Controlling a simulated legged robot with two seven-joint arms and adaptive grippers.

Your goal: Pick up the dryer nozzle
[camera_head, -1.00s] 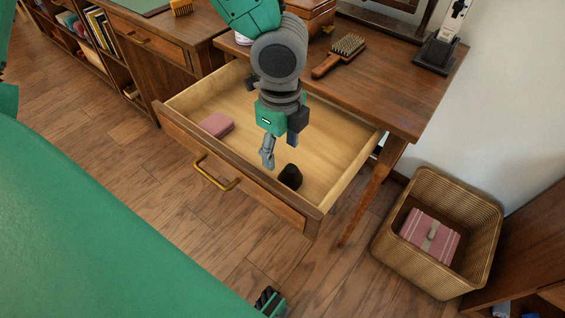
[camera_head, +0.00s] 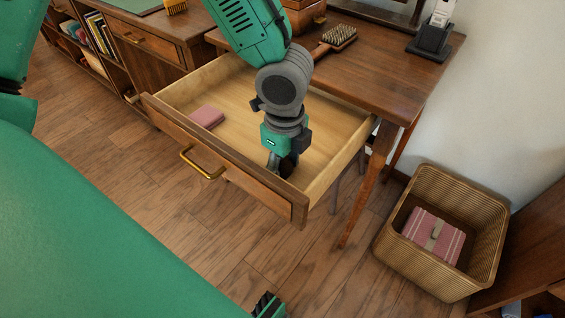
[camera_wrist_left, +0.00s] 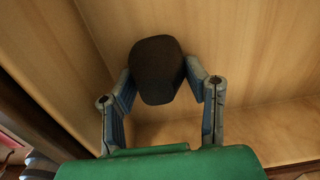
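The dryer nozzle, a black rounded piece (camera_head: 288,168), lies in the open wooden drawer (camera_head: 222,160), near its front right corner. My left gripper (camera_head: 279,165) reaches down into the drawer at the nozzle and partly hides it in the head view. In the left wrist view the nozzle (camera_wrist_left: 157,70) stands between the two spread fingers of my left gripper (camera_wrist_left: 160,82). A finger is close on each side; contact is not clear.
A pink folded item (camera_head: 207,117) lies at the drawer's left. A hairbrush (camera_head: 335,40) and a black stand (camera_head: 431,42) are on the desk top. A wicker basket (camera_head: 478,205) with pink striped cloth stands on the floor at right.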

